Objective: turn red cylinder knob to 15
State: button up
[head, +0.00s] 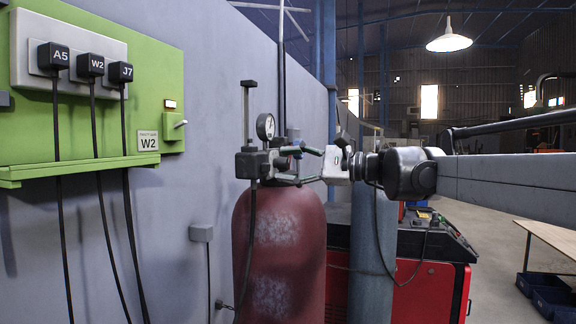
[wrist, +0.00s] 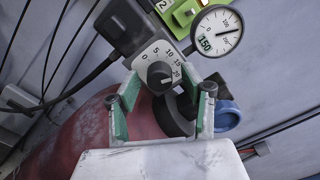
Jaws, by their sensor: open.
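The red cylinder (head: 280,250) stands against the wall in the head view, with a dark regulator (head: 250,163) and a round gauge (head: 265,127) on top. In the wrist view the black knob (wrist: 158,77) sits on a pale dial plate marked 0, 5, 10, 15 and 20. Its pointer setting is too small to read surely. The gauge (wrist: 216,33) beside it carries a digital "150". My gripper (wrist: 168,88) is open, its green-padded fingers on either side of the knob in the picture, with no clear contact. In the head view my gripper (head: 299,164) is right of the regulator.
A blue-and-black fitting (wrist: 226,115) lies close behind the right finger in the wrist view. A hose (head: 250,250) hangs down the cylinder. A blue-grey cylinder (head: 373,260) and red machine (head: 432,290) stand to the right. A green panel (head: 160,95) with cables hangs at left.

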jog(key=v, duration=1.2)
jog(key=s+a+f+n+h+b, duration=0.1)
jog(key=s+a+f+h, duration=0.1)
jog(key=s+f, duration=0.3)
jog(key=s+a+f+h+b, duration=0.1)
jog(key=s+f+h, duration=0.1)
jog(key=f, duration=0.5)
jog(key=s+d+f+n+h+b, duration=0.2)
jog(key=s+f, duration=0.5)
jog(key=f, duration=0.4)
jog(key=s+d+f+n+h+b, duration=0.2)
jog(key=s+d+f+n+h, duration=0.2)
jog(key=s+f, duration=0.4)
jog(key=s+d+f+n+t+h+b, duration=0.1)
jog(key=s+d+f+h, duration=0.4)
jog(key=f, duration=1)
jog(key=s+n+h+b, duration=0.1)
jog(key=s+h, duration=0.1)
jog(key=shift+s+d+n, duration=0.3)
jog(key=shift+s+n, duration=0.05)
jog(key=shift+n, duration=0.05)
